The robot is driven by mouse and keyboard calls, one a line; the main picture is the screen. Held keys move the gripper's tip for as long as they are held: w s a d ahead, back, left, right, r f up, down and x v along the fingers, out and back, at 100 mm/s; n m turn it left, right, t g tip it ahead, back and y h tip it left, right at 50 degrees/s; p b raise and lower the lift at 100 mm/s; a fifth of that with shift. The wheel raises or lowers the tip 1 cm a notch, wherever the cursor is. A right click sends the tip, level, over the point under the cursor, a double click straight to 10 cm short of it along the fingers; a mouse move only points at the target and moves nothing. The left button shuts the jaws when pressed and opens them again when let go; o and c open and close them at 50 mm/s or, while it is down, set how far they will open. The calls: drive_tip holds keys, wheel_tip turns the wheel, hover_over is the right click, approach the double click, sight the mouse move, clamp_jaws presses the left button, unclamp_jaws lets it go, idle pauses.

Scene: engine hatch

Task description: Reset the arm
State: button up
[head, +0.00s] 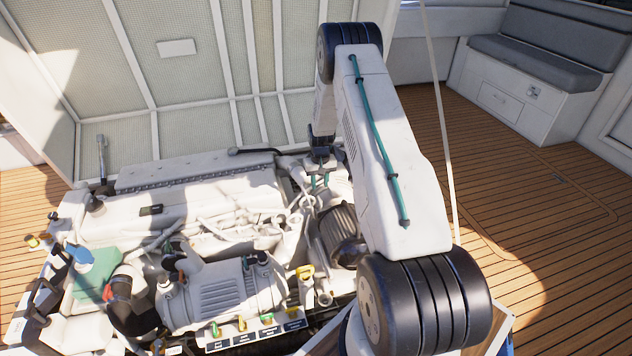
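My arm rises from the lower right, bends at the top and reaches down over the engine. My gripper (320,181) hangs pointing down above the right part of the white engine (200,210). Its two thin teal fingers look apart, with nothing visible between them. The arm's upper link hides part of the engine's right side. Whether the fingertips touch any engine part cannot be told from this view.
The raised hatch lid (185,75) stands behind the engine. A row of labelled tags with coloured handles (255,330) lies along the engine's front edge. A blue-topped green part (92,268) sits at left. Wooden deck (540,190) is clear at right, before a cushioned bench (545,55).

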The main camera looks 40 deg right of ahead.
drive_tip(key=s+a+f+g, duration=0.1)
drive_tip(key=s+a, duration=0.2)
drive_tip(key=s, duration=0.1)
drive_tip(key=s+a+r+n+g, duration=0.1)
drive_tip(key=s+a+r, duration=0.45)
drive_tip(key=r, duration=0.55)
drive_tip(key=s+a+r+y, duration=0.1)
drive_tip(key=s+a+r, duration=0.3)
drive_tip(key=a+r, duration=0.45)
drive_tip(key=s+a+r+n+g, duration=0.1)
drive_tip(key=s+a+r, duration=0.4)
drive_tip(key=r, duration=0.7)
drive_tip(key=s+a+r+n+t, duration=0.1)
drive_tip(key=s+a+r+t, duration=0.1)
drive_tip(key=s+a+r, duration=0.4)
drive_tip(key=s+a+r+n+t+h, duration=0.1)
drive_tip(key=s+a+r+n+t, duration=0.1)
drive_tip(key=s+a+r, duration=0.5)
drive_tip(key=shift+s+a+r, duration=0.2)
drive_tip(key=shift+s+r, duration=0.3)
drive_tip(key=shift+s, duration=2.45)
